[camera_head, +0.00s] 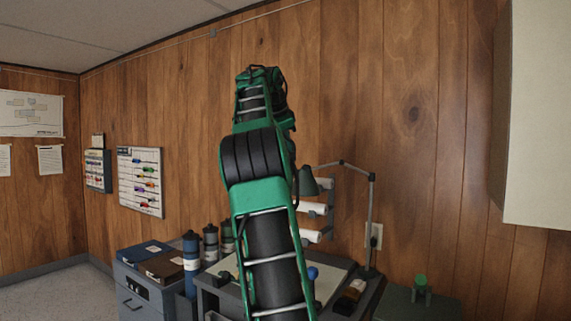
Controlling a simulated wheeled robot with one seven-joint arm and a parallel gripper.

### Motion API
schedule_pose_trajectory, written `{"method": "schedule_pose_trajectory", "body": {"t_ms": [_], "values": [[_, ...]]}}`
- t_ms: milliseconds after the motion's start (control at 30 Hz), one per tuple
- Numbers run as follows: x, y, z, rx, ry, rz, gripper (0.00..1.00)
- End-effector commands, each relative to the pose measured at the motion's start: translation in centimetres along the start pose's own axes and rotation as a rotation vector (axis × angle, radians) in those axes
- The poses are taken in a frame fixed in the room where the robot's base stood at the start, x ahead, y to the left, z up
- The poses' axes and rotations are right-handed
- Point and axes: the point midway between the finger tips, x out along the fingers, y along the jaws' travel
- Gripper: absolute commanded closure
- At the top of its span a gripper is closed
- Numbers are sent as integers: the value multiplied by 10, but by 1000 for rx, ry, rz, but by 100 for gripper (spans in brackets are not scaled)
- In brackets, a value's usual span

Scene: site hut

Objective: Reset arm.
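My green and black arm rises from the bottom middle of the head view and stands nearly upright against the wood wall. Its upper end is near the top middle of the picture. I cannot make out the fingers of my gripper there, so whether it is open or shut does not show. Nothing is seen hanging from the arm's end.
A grey desk (208,279) stands behind my arm, with a desk lamp (372,215) on it. Left of it are a blue bottle (191,262) and a grey cabinet (133,303) with folders on top. A pale wall cabinet (540,120) juts in at upper right.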

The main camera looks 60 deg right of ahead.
Motion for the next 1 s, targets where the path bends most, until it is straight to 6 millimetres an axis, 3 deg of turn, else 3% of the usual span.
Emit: {"method": "schedule_pose_trajectory", "body": {"t_ms": [200,433,833,1000], "values": [[-38,-2,0,0,3,-3,100],[-56,-3,0,1,2,0,100],[-58,0,-1,-7,-6,4,100],[-40,24,-2,-81,-66,37,100]]}}
